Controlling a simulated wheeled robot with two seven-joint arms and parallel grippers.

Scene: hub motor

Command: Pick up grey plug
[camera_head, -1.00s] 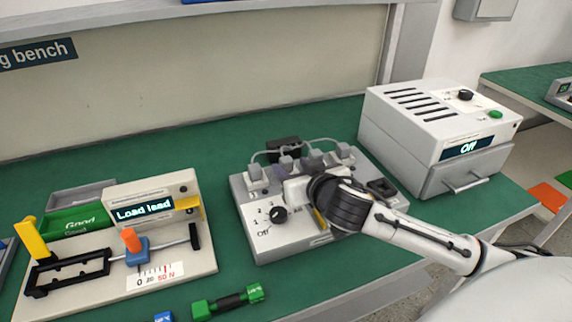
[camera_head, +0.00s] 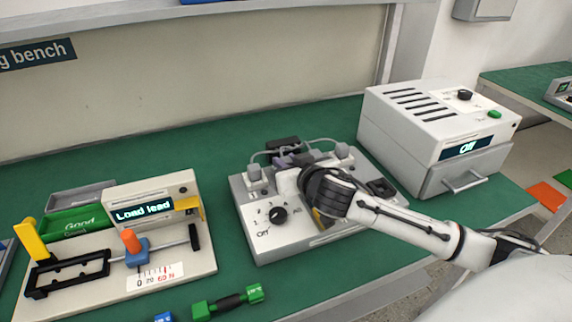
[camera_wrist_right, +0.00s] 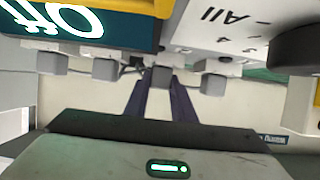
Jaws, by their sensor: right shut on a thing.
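A grey plug (camera_wrist_right: 160,77) sits between the dark fingertips of my right gripper (camera_wrist_right: 160,92) in the right wrist view, with the jaws shut on it. In the head view my right gripper (camera_head: 287,160) is over the back of the light grey switch unit (camera_head: 293,243), and its body hides the held plug. Other similar grey plugs stand in the same row, at the left (camera_head: 254,172) and the right (camera_head: 341,150) in the head view. Whether the held plug is still seated cannot be told. My left gripper is not in view.
A load tester (camera_head: 190,268) with a lit screen stands at the left. A white oven-like box (camera_head: 400,130) reading Off stands at the right. A green and black part (camera_head: 229,301) lies near the bench's front edge. Thin cables run behind the plugs.

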